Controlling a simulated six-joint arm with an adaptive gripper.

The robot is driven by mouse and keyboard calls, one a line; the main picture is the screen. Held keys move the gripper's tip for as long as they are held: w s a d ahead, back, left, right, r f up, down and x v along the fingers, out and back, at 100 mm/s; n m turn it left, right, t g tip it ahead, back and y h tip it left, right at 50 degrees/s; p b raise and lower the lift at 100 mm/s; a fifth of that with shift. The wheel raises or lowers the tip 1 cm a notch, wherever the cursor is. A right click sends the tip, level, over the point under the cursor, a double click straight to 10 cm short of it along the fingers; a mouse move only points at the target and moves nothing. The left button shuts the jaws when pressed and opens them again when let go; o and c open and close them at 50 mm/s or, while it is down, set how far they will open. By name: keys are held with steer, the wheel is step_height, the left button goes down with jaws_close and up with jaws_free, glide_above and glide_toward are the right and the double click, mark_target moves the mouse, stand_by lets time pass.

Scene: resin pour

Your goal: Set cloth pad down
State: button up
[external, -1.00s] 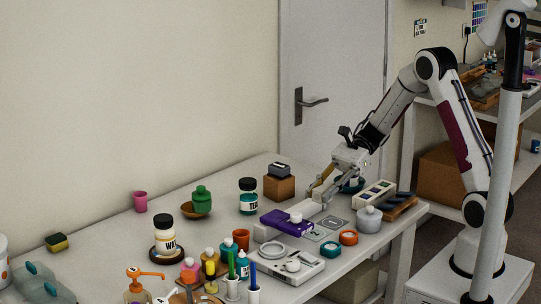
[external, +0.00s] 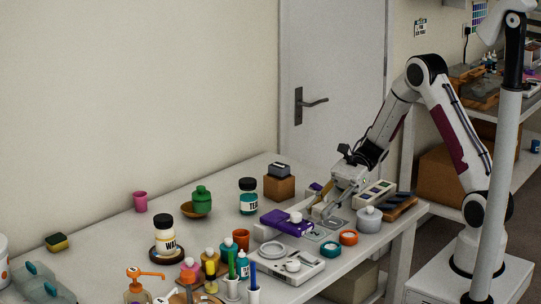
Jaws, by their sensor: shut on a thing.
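My gripper (external: 322,213) is low over the right part of the table, just right of the purple box (external: 280,224). It is shut on a small pale thing, seemingly the cloth pad, mostly hidden by the fingers. I cannot tell whether the pad touches the surface below. Flat pale squares with printed outlines (external: 335,224) lie on the table right below the gripper.
A pale tray with dark wells (external: 373,194) is to the right. A brown block (external: 279,188) stands behind. The table's back left is clearer.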

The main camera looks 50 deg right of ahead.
mark_target(321, 233)
steer(key=shift+f, duration=2.15)
steer(key=shift+f, duration=0.25)
steer(key=o, duration=1)
steer(key=shift+d, duration=0.1)
steer(key=shift+v, duration=3.9)
steer(key=shift+o, duration=0.5)
